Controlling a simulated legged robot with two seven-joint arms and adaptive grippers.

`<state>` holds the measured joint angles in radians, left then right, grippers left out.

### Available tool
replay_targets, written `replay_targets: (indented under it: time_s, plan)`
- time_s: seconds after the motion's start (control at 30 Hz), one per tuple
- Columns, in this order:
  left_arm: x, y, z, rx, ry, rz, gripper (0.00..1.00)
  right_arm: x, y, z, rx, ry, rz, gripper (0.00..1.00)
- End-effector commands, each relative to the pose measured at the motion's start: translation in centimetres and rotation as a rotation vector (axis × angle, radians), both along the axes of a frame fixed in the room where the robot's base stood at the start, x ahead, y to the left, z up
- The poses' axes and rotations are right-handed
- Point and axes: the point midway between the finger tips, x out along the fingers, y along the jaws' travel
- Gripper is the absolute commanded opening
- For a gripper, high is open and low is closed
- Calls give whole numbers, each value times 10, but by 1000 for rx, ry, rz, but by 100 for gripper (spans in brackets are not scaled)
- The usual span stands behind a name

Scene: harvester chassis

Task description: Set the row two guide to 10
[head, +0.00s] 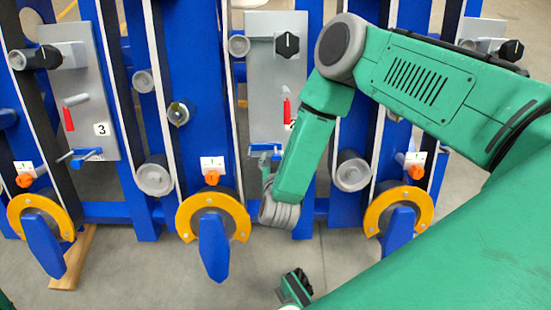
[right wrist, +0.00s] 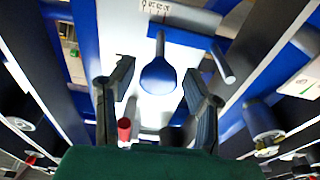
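The row two panel (head: 262,98) is the grey plate in the middle of the head view; its number label is mostly covered by my right arm. A blue guide bracket (head: 262,149) shows at its lower edge. In the right wrist view a blue rounded handle (right wrist: 158,76) hangs on a stem below a blue bar (right wrist: 185,38). My right gripper (right wrist: 160,78) is open, with one dark finger on each side of the handle; contact is not clear. In the head view it is mostly hidden by its arm. A small scale (right wrist: 155,8) shows at the top, unreadable.
The row two panel has a black knob (head: 287,44) and a red handle (head: 286,108), which also shows in the wrist view (right wrist: 124,129). A similar panel marked 3 (head: 105,118) stands to the left. Orange rings (head: 186,220) and blue beams surround the panels. Floor is clear in front.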

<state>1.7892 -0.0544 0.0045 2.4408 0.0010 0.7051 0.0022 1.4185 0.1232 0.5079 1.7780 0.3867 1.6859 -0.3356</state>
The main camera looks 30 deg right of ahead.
Motion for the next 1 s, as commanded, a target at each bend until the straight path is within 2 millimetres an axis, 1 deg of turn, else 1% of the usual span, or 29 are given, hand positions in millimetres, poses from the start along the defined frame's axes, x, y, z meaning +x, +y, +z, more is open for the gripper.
replay_targets:
  time_s: [0.03, 0.1, 0.27, 0.37, 0.5, 0.77, 0.8, 0.83, 0.87, 1.0]
  plan:
    - [0, 0, 0, 0, 0, 0, 40, 0, 0, 0, 0, 0, 0, 20]
    - [0, 0, 0, 0, 0, 0, 40, 0, 0, 0, 0, 0, 0, 0]
    - [0, 0, 1, 0, 0, 0, 40, -1, -1, 0, -1, 1, -1, 0]
    - [0, 0, 7, 0, 0, 0, 40, -3, -5, 1, -3, 2, -1, 0]
    - [0, 0, 19, 0, 0, 0, 40, -9, -16, 2, -4, 3, 0, 0]
    - [0, 0, 17, 0, 0, 0, 40, -10, -18, -1, -2, 2, 0, 0]
    - [0, 0, 17, 0, 0, 0, 40, -10, -18, -1, -2, 2, 0, 32]
    - [0, 0, 17, 0, 0, 0, 40, -10, -18, -1, -2, 2, 0, 42]
    - [0, 0, 17, 0, 0, 0, 40, -10, -18, -1, -2, 2, 0, 48]
    - [0, 0, 17, 0, 0, 0, 40, -9, -18, 0, -1, 1, -1, 48]
